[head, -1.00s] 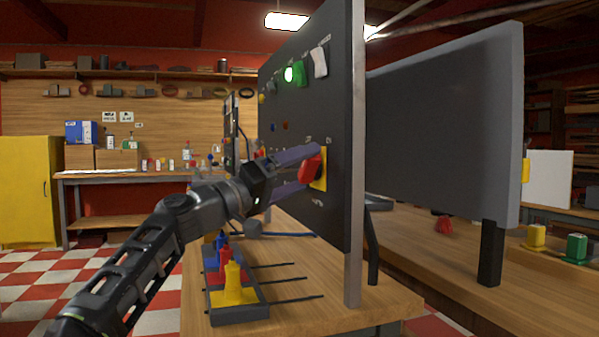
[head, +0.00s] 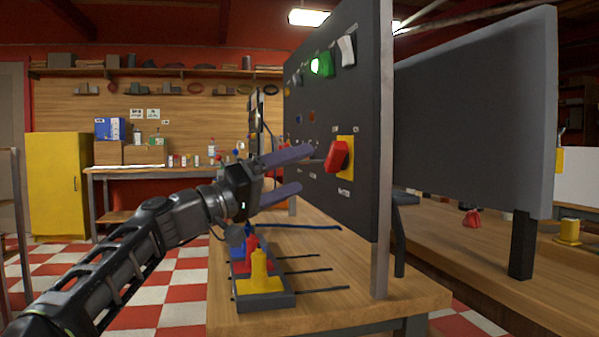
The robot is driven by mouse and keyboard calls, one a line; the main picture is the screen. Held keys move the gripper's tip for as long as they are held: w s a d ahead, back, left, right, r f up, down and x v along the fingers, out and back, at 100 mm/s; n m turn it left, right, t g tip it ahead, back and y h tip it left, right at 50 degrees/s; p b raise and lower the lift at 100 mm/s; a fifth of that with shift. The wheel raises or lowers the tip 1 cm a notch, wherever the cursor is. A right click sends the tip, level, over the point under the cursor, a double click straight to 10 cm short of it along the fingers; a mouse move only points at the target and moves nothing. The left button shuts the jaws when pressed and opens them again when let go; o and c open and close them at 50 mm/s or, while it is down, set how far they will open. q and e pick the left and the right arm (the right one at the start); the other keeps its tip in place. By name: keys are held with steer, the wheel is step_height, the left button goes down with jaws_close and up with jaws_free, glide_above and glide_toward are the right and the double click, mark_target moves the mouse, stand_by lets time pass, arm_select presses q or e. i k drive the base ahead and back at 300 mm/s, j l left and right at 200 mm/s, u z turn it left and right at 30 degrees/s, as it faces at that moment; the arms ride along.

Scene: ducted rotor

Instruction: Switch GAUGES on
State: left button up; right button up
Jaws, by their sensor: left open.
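A dark upright panel (head: 335,90) stands on the wooden bench, seen at a steep angle. It carries a red rotary knob (head: 337,156) on a yellow plate (head: 346,165), a lit green switch (head: 322,64) and a white switch (head: 347,50) near the top. Smaller knobs sit further left. The labels are too small to read surely, so I cannot tell which control is GAUGES. My left gripper (head: 305,169) is open and empty, its two fingers apart just left of the red knob. My right gripper is out of view.
A dark tray (head: 267,302) with yellow, red and blue pieces sits on the bench (head: 345,312) below my left arm, with several thin dark rods beside it. A large grey board (head: 475,115) stands to the right. A yellow cabinet (head: 57,188) stands far left.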

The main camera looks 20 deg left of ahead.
mark_target(344, 42)
steer(key=k+j, duration=0.35)
steer(key=j, duration=0.15)
steer(key=k+j, duration=0.4)
steer(key=j, duration=0.1)
